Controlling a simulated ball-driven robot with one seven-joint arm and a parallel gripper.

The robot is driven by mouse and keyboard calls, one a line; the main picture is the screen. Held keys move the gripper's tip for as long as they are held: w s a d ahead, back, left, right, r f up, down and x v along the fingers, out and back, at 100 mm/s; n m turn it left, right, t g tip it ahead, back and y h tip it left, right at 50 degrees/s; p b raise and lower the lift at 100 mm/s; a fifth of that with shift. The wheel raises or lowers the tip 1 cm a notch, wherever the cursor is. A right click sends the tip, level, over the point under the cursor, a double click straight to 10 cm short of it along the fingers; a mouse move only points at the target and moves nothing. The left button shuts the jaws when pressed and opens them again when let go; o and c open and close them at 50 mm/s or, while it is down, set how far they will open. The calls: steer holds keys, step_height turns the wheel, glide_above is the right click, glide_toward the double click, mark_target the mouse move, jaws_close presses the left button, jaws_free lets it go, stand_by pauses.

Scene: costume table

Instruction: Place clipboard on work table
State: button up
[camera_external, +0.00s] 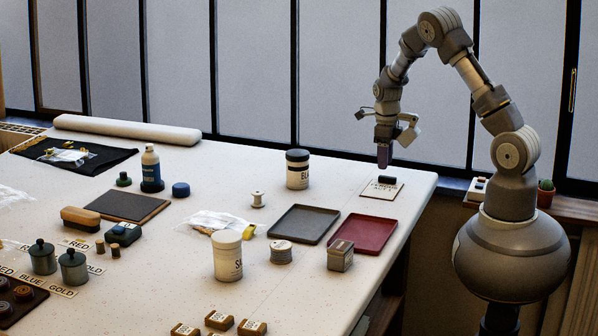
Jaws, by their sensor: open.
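The clipboard (380,190) is a small light board with dark print and a dark clip at its far edge. It lies flat on the white work table (330,178), near the right back edge. My gripper (384,166) points straight down just above the far side of the clipboard, close to its clip. The gripper is open. The gap between the fingertips and the clip is too small to tell whether they touch.
A black-lidded jar (297,170) stands left of the clipboard. A grey tray (304,225) and a red tray (362,234) lie in front of it. A spool (257,200) and a metal tin (340,256) stand nearby. The table's right edge is close.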

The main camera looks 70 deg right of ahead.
step_height(320, 180, up, 8)
steer(key=p, duration=0.2)
steer(key=shift+f, duration=0.2)
steer(key=w+a+r+n+t, duration=0.35)
steer(key=r+n, duration=0.25)
steer(key=r, duration=0.4)
steer(key=w+a+r+n+t+h, duration=0.1)
steer(key=w+a+r+n+t, duration=0.2)
steer(key=r+n, duration=0.5)
steer(key=w+a+r+n+t, duration=0.1)
steer(key=w+a+r+n, duration=0.35)
steer(key=r, duration=0.75)
steer(key=s+a+r+n+t, duration=0.2)
steer(key=s+a+r+n, duration=0.1)
steer(key=r, duration=0.6)
steer(key=s+a+r+n+t, duration=0.3)
steer(key=a+r+n, duration=0.3)
steer(key=r+n, duration=0.2)
steer(key=s+a+r+n+t+y, duration=0.1)
steer(key=s+a+r+n+t, duration=0.2)
steer(key=r, duration=0.8)
steer(key=s+a+n, duration=0.1)
steer(key=s+n, duration=0.1)
steer(key=n, duration=0.1)
steer(key=shift+a, duration=0.4)
steer(key=shift+n, duration=0.25)
